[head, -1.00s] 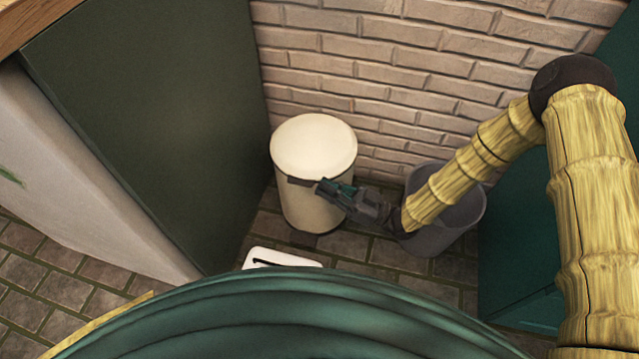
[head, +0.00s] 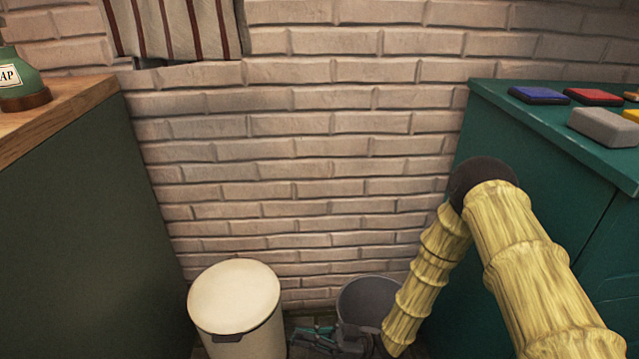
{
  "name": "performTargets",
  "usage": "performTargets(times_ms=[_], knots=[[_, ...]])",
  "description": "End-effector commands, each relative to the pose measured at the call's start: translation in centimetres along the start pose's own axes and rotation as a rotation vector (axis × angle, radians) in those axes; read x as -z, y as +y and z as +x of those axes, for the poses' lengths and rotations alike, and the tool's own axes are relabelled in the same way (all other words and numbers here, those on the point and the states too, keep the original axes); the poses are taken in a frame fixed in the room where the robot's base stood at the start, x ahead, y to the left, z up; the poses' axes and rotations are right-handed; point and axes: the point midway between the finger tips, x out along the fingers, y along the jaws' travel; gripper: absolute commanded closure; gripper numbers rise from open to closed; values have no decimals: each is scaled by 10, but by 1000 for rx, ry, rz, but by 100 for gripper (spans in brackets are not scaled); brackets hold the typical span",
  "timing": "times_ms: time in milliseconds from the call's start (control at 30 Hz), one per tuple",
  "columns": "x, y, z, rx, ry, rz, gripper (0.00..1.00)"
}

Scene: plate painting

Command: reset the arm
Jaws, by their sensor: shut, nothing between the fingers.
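My gripper (head: 305,335) is low in the head view, at the end of my yellow, bamboo-like arm. It is shut with nothing in it. It shows just right of a cream lidded bin (head: 236,297) and in front of a grey open bucket (head: 372,299). Whether it touches either one I cannot tell. My arm bends at a dark elbow and reaches down to the left from there.
A dark cabinet with a wooden top (head: 62,118) stands at left, with a green soap bottle (head: 22,82) on it. A teal cabinet (head: 575,160) at right holds blue (head: 538,95), red (head: 592,97) and grey (head: 603,127) blocks. A brick wall (head: 310,170) closes the back.

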Motion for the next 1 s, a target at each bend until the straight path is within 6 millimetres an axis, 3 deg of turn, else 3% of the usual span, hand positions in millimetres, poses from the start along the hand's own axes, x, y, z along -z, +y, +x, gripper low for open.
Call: performTargets(times_ms=[267, 467, 767, 1000], knots=[[-21, 8, -8, -152, -104, 44, 100], [-57, 14, -36, -395, -283, 137, 100], [-108, -6, -110, -756, -580, 330, 100], [-132, -56, -184, -1033, -820, 525, 100]])
